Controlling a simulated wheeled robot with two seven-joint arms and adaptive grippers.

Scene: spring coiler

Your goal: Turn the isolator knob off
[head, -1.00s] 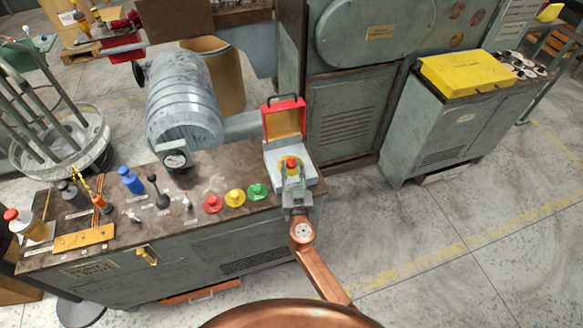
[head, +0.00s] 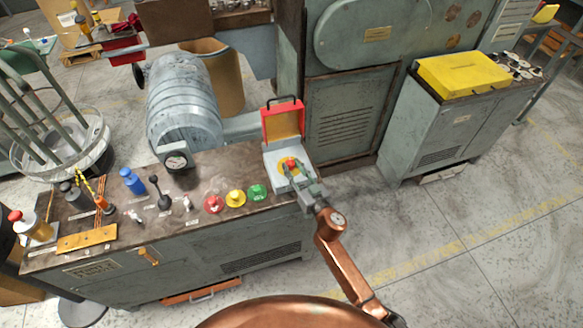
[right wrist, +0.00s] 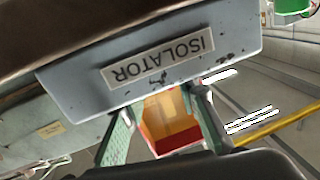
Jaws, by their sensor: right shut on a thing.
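The isolator knob (head: 290,164) is red on a yellow round base, on top of a grey box (head: 273,158) with an open red lid (head: 283,121), at the right end of the console. My right gripper (head: 293,172) reaches it from the front right and is shut on the knob. In the right wrist view, an upside-down "ISOLATOR" label (right wrist: 158,62) shows on the box front, with the gripper fingers (right wrist: 160,128) below it and the red-orange lid (right wrist: 170,130) between them. The knob is hidden in that view. My left gripper is not in view.
Red (head: 214,204), yellow (head: 236,198) and green (head: 257,192) buttons stand left of the box on the console. A grey cabinet with a yellow case (head: 462,74) stands at right. Floor between them is clear.

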